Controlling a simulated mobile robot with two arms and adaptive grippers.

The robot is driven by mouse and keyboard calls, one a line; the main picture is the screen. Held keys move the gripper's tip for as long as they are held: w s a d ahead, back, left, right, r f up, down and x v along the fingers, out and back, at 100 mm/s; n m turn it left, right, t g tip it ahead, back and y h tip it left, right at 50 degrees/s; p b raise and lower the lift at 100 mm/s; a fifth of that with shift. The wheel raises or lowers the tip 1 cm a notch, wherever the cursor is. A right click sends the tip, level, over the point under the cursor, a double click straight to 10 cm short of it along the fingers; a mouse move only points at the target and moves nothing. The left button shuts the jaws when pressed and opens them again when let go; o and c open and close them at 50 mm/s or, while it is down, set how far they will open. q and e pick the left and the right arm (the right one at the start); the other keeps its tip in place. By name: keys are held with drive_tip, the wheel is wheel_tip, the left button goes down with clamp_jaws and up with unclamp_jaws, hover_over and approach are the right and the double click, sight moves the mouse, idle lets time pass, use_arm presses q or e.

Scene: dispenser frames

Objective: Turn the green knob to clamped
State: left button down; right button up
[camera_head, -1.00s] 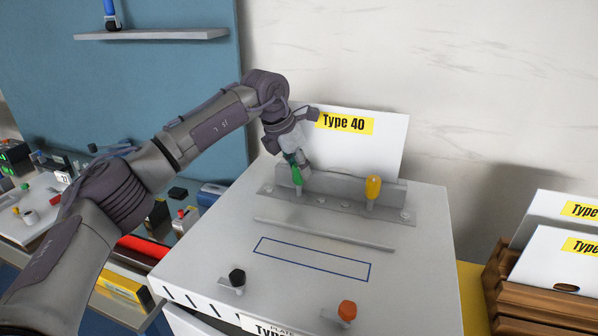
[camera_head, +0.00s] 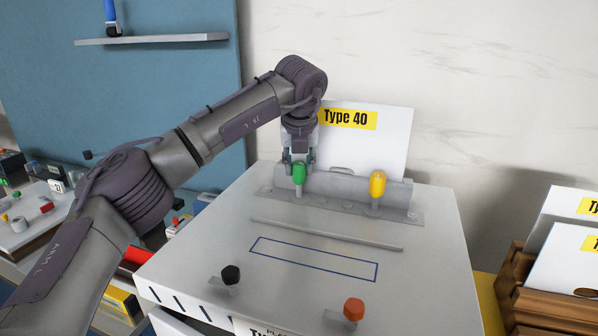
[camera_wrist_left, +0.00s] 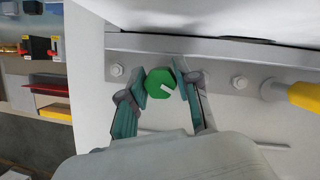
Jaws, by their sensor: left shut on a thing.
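The green knob (camera_head: 299,173) stands on the left end of the metal bar (camera_head: 338,188) at the back of the white box top. My left gripper (camera_head: 298,160) is at the knob from behind and above, its fingers on either side. In the left wrist view the green knob (camera_wrist_left: 160,83) has a pale mark on its face and sits between the fingertips of my left gripper (camera_wrist_left: 162,88), which is shut on it. The yellow knob (camera_head: 377,184) stands upright at the bar's right end. No clamped label is readable. My right gripper is not in view.
A white "Type 40" card (camera_head: 375,140) stands behind the bar. A black knob (camera_head: 231,274) and an orange knob (camera_head: 354,309) are at the box front. A wooden rack (camera_head: 540,308) with white cards is at right. The blue outlined area (camera_head: 315,259) is clear.

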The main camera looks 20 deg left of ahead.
use_arm(q)
drive_tip(key=n+y, duration=0.1)
drive_tip(key=n, duration=0.2)
drive_tip(key=shift+r, duration=0.1)
drive_tip(key=shift+n+g+y, duration=0.3)
drive_tip(key=shift+n+g, duration=0.1)
drive_tip(key=shift+n, duration=0.5)
drive_tip(key=n, duration=0.2)
drive_tip(key=shift+r+n+g+y, duration=0.15)
drive_tip(key=shift+n+g+y, duration=0.15)
drive_tip(key=shift+g+y, duration=0.1)
drive_tip(key=shift+r+n+g+p, duration=0.1)
drive_tip(key=shift+n+g+p, duration=0.2)
drive_tip(key=shift+n+p, duration=0.6)
drive_tip(key=n+g+p, duration=0.1)
drive_tip(key=n+p, duration=0.1)
drive_tip(key=p, duration=0.2)
drive_tip(key=n+g+p, duration=0.1)
drive_tip(key=n+p, duration=0.2)
drive_tip(key=p, duration=0.1)
drive_tip(key=shift+n+y+p, duration=0.3)
drive_tip(key=shift+y+p, duration=0.05)
drive_tip(key=shift+y, duration=0.05)
drive_tip(key=shift+f+n+p, duration=0.2)
drive_tip(key=shift+n+p, duration=0.3)
drive_tip(key=shift+p, duration=0.55)
